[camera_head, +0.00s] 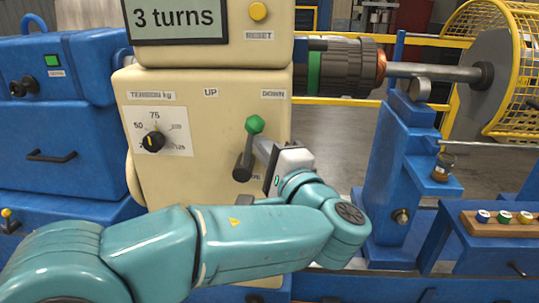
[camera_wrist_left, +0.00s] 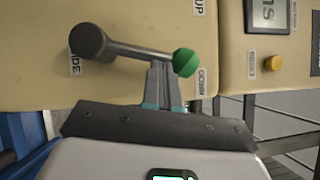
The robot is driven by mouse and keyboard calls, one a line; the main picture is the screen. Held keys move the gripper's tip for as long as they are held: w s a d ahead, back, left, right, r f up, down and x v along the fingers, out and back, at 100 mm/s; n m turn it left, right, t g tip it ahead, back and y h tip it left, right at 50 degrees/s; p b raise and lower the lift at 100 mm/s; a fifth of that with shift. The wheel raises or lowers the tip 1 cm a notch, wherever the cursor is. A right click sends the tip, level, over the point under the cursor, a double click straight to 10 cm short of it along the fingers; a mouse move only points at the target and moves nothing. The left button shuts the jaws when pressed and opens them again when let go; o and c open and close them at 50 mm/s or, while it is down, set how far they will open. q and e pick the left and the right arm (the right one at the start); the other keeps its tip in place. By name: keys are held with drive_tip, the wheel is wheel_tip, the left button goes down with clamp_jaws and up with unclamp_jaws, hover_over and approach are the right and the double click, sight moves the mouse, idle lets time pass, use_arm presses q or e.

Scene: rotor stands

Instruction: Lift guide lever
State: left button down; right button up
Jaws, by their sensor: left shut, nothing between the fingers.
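The guide lever (camera_head: 248,152) is on the front of the cream control cabinet. Its green knob (camera_head: 255,124) is at the top and its dark pivot at the bottom; it points up, leaning slightly right towards the DOWN label. My left gripper (camera_head: 263,147) is at the lever's right side, just below the knob. In the left wrist view, the lever shaft (camera_wrist_left: 135,50) runs from the pivot to the green knob (camera_wrist_left: 186,62). The shut fingertips of my left gripper (camera_wrist_left: 160,68) are beside the shaft near the knob, with nothing held; contact is unclear. My right gripper is out of view.
The cabinet carries a tension dial (camera_head: 153,141), a "3 turns" display (camera_head: 174,18) and a yellow reset button (camera_head: 258,11). A blue stand (camera_head: 390,175) and yellow cage (camera_head: 500,45) are at right. A small rack with coloured caps (camera_head: 515,228) is at the right edge.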

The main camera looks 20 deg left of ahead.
sight(247, 142)
use_arm(q)
drive_tip(key=a+n, duration=0.1)
drive_tip(key=a+n+g+h+b, duration=0.1)
drive_tip(key=s+a+r+n+b, duration=0.1)
drive_tip(key=shift+n+g+h, duration=0.3)
drive_tip(key=shift+n+h, duration=0.1)
drive_tip(key=shift+s+a+r+n+g+h+b, duration=0.15)
drive_tip(key=shift+a+n+g+h+b, duration=0.1)
drive_tip(key=shift+a+n+h+b, duration=0.35)
drive_tip(key=shift+s+a+r+n+g+h+b, duration=0.1)
drive_tip(key=shift+a+n+g+h+b, duration=0.2)
drive_tip(key=shift+a+n, duration=0.35)
